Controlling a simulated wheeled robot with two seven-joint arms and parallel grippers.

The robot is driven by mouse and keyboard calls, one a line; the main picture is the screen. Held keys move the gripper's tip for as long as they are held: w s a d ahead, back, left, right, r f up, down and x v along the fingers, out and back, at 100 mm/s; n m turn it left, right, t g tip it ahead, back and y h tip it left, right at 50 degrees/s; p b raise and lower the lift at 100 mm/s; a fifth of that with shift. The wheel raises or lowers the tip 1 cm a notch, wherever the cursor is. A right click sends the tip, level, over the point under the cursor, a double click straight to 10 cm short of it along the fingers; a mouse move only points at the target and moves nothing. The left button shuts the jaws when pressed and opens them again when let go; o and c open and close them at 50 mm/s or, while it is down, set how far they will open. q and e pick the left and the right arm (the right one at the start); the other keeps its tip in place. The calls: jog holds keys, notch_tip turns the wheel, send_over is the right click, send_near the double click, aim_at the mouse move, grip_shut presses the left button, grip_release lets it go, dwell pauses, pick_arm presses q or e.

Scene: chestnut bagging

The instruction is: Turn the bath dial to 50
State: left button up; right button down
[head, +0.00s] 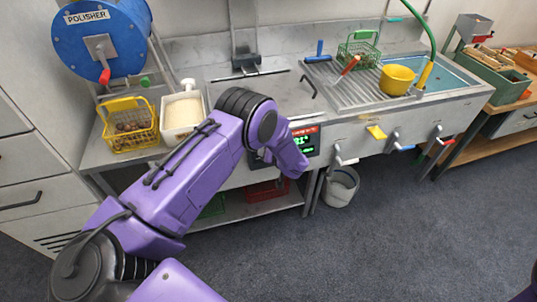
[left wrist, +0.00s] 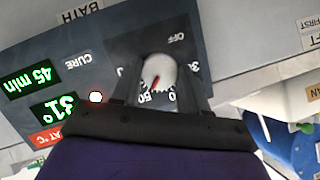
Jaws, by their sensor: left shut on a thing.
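In the left wrist view, which is upside down, the round white bath dial (left wrist: 159,71) sits on the dark control panel (left wrist: 100,30). Its red pointer slants toward the picture's lower left, near a number that looks like 50; the fingers hide part of the scale. My left gripper (left wrist: 162,76) is shut on the dial, one finger on each side. In the head view the panel (head: 305,141) shows beside my left arm, which hides the dial. My right gripper is out of view.
The panel is on the front of the steel counter. A yellow basket (head: 130,127) and a white tub (head: 181,114) stand on the counter at left, below the blue polisher (head: 100,45). A sink with taps is at right, and a bucket (head: 341,188) stands on the floor.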

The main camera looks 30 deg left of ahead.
pick_arm(q)
jog(key=shift+s+f, duration=0.15)
jog(key=shift+f, duration=0.05)
jog(key=o, duration=1.1)
jog(key=shift+r, duration=0.1)
jog(key=shift+c, duration=0.2)
jog(key=b+v, duration=0.1)
jog(key=v, duration=0.9)
jog(key=shift+d+r+b, duration=0.15)
jog(key=shift+d+b, duration=0.05)
jog(key=shift+b, duration=0.1)
